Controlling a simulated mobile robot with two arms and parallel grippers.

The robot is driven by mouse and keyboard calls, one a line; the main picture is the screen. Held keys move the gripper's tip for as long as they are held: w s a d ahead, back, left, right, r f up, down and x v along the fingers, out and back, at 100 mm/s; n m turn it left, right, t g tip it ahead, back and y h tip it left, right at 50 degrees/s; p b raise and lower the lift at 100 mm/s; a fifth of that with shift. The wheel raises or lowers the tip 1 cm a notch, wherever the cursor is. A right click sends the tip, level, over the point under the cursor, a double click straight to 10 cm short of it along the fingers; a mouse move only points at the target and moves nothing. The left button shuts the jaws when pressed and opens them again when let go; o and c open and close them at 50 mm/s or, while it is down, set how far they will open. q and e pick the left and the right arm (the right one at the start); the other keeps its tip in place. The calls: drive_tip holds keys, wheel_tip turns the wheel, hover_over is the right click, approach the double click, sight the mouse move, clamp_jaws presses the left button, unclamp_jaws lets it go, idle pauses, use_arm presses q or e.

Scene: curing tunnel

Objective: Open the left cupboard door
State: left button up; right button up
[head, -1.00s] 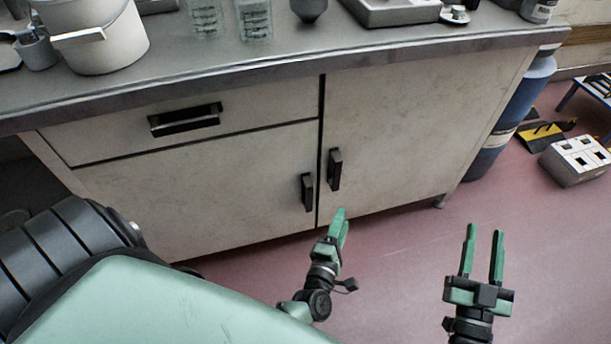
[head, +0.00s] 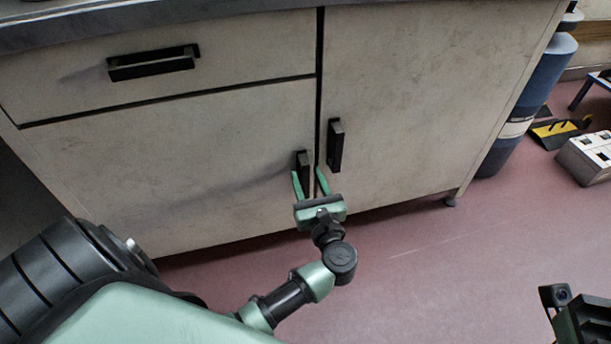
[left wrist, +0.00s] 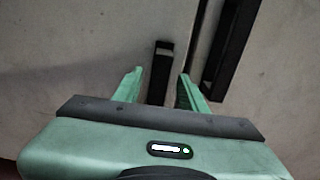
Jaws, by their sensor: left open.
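The left cupboard door (head: 180,170) is closed, below a drawer front. Its black upright handle (head: 304,172) is near the door's right edge. My left gripper (head: 311,186) is open, with one green finger on each side of this handle. In the left wrist view the handle (left wrist: 160,72) stands between the two fingertips (left wrist: 158,82); I cannot tell whether they touch it. The right gripper's fingers are out of the head view; only a dark part of that arm shows at the lower right corner.
The right cupboard door (head: 420,100) is closed; its black handle (head: 335,145) is close to the right of my left gripper. A drawer handle (head: 153,63) is above. A blue cylinder (head: 520,110) and a white box (head: 588,158) stand at right. The red floor (head: 430,260) in front is clear.

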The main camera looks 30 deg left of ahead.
use_arm(q)
drive_tip(key=shift+x, duration=1)
clamp_jaws()
idle(0.7)
